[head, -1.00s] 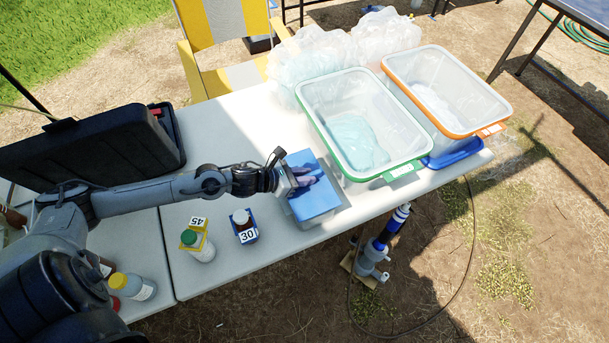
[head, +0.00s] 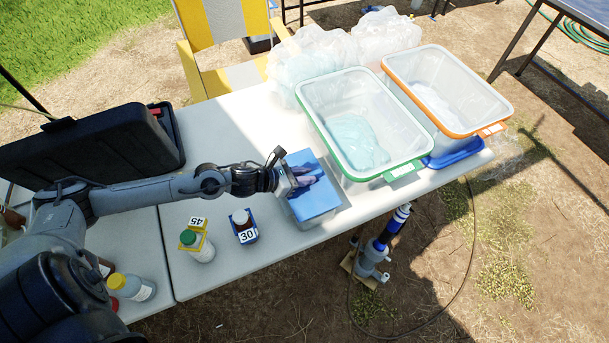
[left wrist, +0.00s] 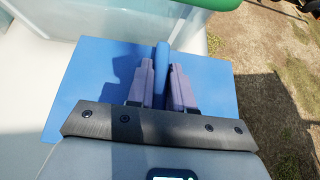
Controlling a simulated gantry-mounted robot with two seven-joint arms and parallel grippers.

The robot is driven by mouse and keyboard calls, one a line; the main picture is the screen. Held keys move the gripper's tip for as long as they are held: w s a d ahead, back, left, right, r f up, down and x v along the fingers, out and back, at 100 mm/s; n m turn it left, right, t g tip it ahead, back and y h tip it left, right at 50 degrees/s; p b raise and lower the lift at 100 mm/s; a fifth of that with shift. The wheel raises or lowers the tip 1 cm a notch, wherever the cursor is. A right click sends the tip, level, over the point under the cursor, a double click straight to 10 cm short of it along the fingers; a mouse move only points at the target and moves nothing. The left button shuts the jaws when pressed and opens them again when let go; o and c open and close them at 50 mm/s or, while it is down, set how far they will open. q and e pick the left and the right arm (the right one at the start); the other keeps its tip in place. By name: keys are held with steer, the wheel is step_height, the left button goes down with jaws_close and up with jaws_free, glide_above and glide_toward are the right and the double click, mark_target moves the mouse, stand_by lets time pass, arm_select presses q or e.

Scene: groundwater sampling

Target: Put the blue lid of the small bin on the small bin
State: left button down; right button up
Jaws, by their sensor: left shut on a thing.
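The blue lid (head: 318,198) lies flat over the top of the small bin (head: 331,223), whose pale clear wall shows below the lid's front edge. My left gripper (head: 304,176) is shut on the lid's raised blue handle. In the left wrist view, the lid (left wrist: 92,82) spreads out on both sides of the fingers, and the handle (left wrist: 161,62) stands between the two purple pads of my left gripper (left wrist: 161,85). I cannot tell whether the lid's rim is fully seated on the bin. My right gripper is not in view.
A large clear bin with a green rim (head: 387,177) stands just right of the small bin, an orange-rimmed one (head: 455,131) beyond it. Bottles in a yellow holder (head: 207,228) and a blue holder (head: 247,234) stand left. The table's front edge is close.

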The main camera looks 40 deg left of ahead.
arm_select(q)
steer(key=shift+f+b, duration=0.55)
steer(key=shift+f, duration=0.05)
steer(key=shift+f+b, duration=0.6)
steer(key=c, duration=0.9)
jaws_free()
steer(key=shift+s, duration=0.1)
steer(key=shift+s+a+r, duration=0.2)
steer(key=shift+s+r, duration=0.05)
steer(key=shift+s, duration=0.15)
steer(key=p+v, duration=0.2)
steer(key=v, duration=0.5)
steer(key=shift+s+r+p, duration=0.1)
steer(key=shift+s+p, duration=0.05)
steer(key=shift+p, duration=0.25)
steer(key=shift+p+v, duration=0.75)
steer(key=shift+v, duration=0.4)
